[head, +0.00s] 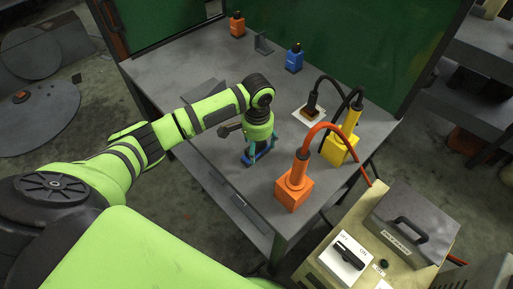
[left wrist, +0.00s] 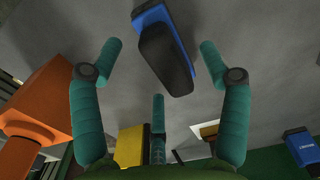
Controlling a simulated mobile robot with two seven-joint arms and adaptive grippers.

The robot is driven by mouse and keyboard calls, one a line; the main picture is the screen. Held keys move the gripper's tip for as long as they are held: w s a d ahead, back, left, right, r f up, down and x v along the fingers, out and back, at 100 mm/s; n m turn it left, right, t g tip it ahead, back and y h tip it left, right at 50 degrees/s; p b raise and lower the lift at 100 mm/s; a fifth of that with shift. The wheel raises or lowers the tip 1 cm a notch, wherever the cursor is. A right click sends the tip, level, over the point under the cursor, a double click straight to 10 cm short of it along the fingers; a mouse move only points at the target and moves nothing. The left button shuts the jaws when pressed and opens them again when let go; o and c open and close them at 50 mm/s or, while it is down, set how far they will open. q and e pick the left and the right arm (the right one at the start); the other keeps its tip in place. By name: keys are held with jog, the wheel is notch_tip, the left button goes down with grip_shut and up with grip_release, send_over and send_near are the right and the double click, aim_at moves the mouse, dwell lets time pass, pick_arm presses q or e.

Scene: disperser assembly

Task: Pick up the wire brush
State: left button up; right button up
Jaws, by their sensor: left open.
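A blue block with a long black handle, which looks like the wire brush (left wrist: 165,50), lies on the grey table below my left gripper. In the head view only some of its blue part (head: 262,154) shows under the gripper. My left gripper (head: 259,149) points down over it, with teal fingers spread. In the left wrist view the open fingers (left wrist: 160,62) stand on either side of the black handle, with a gap on both sides. The brush's bristles are not visible. My right gripper is not in view.
An orange tool in an orange block (head: 294,192) stands close to the gripper's right. A yellow block with a corded tool (head: 341,148) is beyond it. The table's (head: 180,62) left back area is clear.

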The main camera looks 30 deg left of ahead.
aim_at(257, 146)
pick_arm(q)
notch_tip(257, 146, down, 3)
jog(key=shift+r, duration=0.15)
jog(key=shift+w+f, duration=0.15)
jog(key=shift+f, duration=0.35)
jog(key=shift+c, duration=0.5)
jog(key=c, duration=1.3)
jog(key=shift+c, duration=0.2)
notch_tip(257, 146, up, 10)
jog(key=shift+r+b, duration=0.1)
jog(key=shift+b, duration=0.25)
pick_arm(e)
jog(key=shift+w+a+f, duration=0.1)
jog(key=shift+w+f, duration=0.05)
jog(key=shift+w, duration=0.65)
